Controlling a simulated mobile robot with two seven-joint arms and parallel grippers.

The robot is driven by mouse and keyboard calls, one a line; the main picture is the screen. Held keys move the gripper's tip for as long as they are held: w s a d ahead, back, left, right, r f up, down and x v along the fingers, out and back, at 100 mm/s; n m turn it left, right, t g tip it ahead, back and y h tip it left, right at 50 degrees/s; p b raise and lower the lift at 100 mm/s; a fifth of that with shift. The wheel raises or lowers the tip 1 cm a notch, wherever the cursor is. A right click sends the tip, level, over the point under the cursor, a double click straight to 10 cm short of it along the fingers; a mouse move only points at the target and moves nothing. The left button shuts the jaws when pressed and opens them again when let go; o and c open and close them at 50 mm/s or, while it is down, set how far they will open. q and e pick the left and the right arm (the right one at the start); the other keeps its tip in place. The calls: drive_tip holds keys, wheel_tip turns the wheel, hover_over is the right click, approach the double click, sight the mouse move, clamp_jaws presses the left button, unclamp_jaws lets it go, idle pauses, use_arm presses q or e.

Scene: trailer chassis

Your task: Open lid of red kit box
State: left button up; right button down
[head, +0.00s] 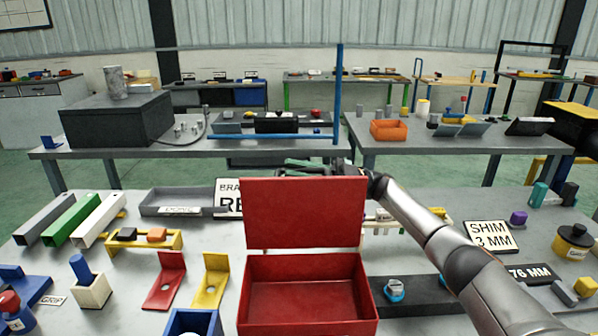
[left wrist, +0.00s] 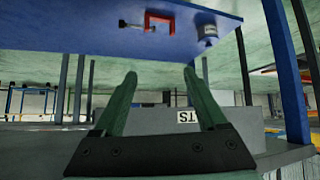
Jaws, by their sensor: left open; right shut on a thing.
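The red kit box (head: 310,290) stands at the front middle of the near table. Its inside shows and looks empty. Its red lid (head: 305,213) stands raised, close to upright, at the box's back edge. My right gripper (head: 310,168) is at the lid's top edge, its arm coming in from the right. It is shut on the lid; its fingertips are partly hidden behind the lid. My left gripper (left wrist: 160,85) shows in the left wrist view, its two green fingers apart with nothing between them. It is not in the head view.
Left of the box are a yellow bracket (head: 211,285), a red bracket (head: 168,280) and a blue bin (head: 194,323). A grey tray (head: 180,203) lies behind. A dark block (head: 415,297) lies right of the box, under my right arm. Signs and small parts crowd the right side.

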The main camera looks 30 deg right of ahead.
drive_tip(key=c, duration=0.8)
unclamp_jaws()
drive_tip(key=shift+c, duration=0.2)
use_arm(q)
wheel_tip(320, 180, down, 8)
drive_tip(key=w+d+b, duration=0.1)
drive_tip(key=d+b, duration=0.2)
drive_tip(key=b, duration=0.8)
drive_tip(key=shift+w+r+m+h+b, duration=0.15)
drive_tip(key=shift+w+m+h+b, duration=0.15)
drive_tip(key=shift+h+b, duration=0.1)
use_arm(e)
drive_tip(key=v, duration=1.2)
drive_tip(key=shift+s+d, duration=0.15)
drive_tip(key=shift+d, duration=0.05)
